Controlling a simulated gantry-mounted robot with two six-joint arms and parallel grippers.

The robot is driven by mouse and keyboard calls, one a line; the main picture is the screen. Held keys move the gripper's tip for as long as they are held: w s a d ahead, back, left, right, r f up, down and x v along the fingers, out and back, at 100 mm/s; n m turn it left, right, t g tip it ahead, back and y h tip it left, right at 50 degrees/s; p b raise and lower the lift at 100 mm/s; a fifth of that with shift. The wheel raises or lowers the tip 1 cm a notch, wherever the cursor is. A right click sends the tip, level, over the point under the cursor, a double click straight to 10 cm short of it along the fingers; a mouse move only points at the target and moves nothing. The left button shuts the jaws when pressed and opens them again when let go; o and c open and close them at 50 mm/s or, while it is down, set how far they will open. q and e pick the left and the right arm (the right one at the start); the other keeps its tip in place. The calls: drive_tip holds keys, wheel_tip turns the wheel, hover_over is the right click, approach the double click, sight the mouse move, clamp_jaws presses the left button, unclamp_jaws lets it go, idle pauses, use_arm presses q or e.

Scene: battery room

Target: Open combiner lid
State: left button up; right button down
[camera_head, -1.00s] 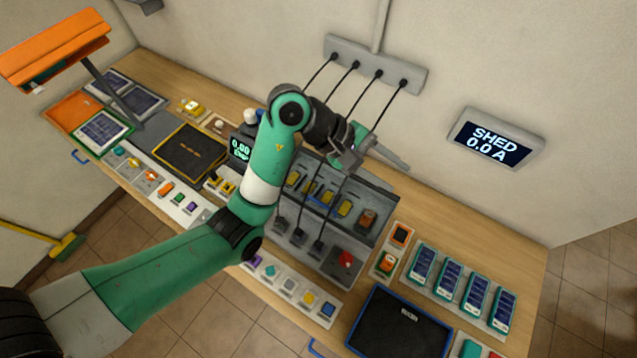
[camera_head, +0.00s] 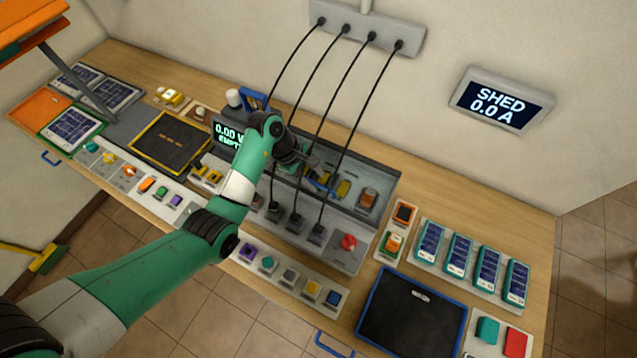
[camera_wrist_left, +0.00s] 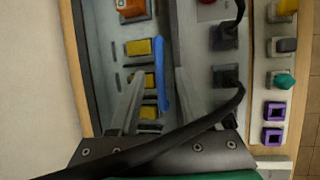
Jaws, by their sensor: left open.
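The combiner (camera_head: 385,200) is a grey box at the middle of the bench, with yellow blocks and an orange block inside its framed recess. A blue bar (camera_head: 318,184) lies across it, partly hidden by my arm. In the left wrist view the blue bar (camera_wrist_left: 160,75) runs lengthwise between the two fingers, beside the yellow blocks. My left gripper (camera_wrist_left: 161,72) is open around the bar, with a gap visible on both sides. In the head view the left gripper (camera_head: 310,170) is low over the combiner, its fingertips partly hidden. My right gripper is not in view.
Several black cables (camera_head: 352,125) hang from the wall strip (camera_head: 385,30) to the combiner's front, close to my gripper; one crosses the wrist view. A red knob (camera_head: 348,242) sits at the combiner's front right. A dark blue-rimmed tray (camera_head: 405,340) lies front right.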

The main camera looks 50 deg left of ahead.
sight(322, 186)
use_arm(q)
drive_tip(key=shift+x, duration=1.55)
drive_tip(key=shift+c, duration=0.2)
clamp_jaws()
